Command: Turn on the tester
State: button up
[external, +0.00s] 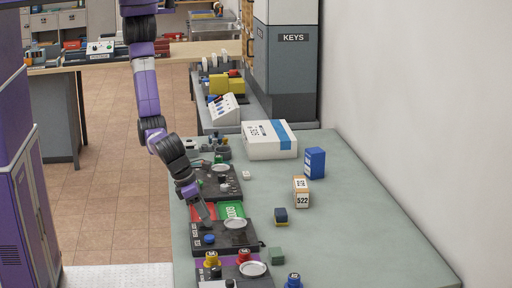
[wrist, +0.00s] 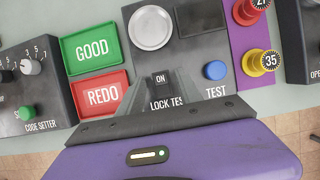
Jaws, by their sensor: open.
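The lock tester (wrist: 185,50) is a dark panel in the middle of the wrist view. It has a silver round plate (wrist: 150,27), a dark square display (wrist: 203,19), a blue button (wrist: 215,70) labelled TEST and a small dark switch (wrist: 161,77) marked ON. In the external view the tester (external: 243,246) lies on the bench below my arm. My gripper (wrist: 163,84) is open, its grey fingers pointing at the ON switch and appearing on either side of it. They partly hide the LOCK TES... label. I cannot tell whether they touch. My gripper (external: 207,213) also shows in the external view.
A green GOOD tray (wrist: 91,47) and a red REDO tray (wrist: 101,95) lie left of the tester. A code setter (wrist: 32,85) is further left. A purple panel with red and yellow (wrist: 260,63) knobs borders the right. Boxes (external: 301,191) stand across the bench.

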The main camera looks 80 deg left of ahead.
jog(key=shift+w+f, duration=0.2)
jog(key=shift+f, duration=0.25)
jog(key=shift+c, duration=0.4)
grip_shut()
jog(key=shift+r, duration=0.1)
jog(key=shift+w+r+p, duration=0.1)
jog(key=shift+p, duration=0.55)
jog(key=shift+w+a+r+g+p, duration=0.15)
jog(key=shift+w+g+p, duration=0.1)
jog(key=shift+g+p, duration=0.75)
jog(key=shift+w+f+g+p, duration=0.15)
jog(key=shift+f+g+p, duration=0.35)
jog(key=shift+g+p, duration=0.3)
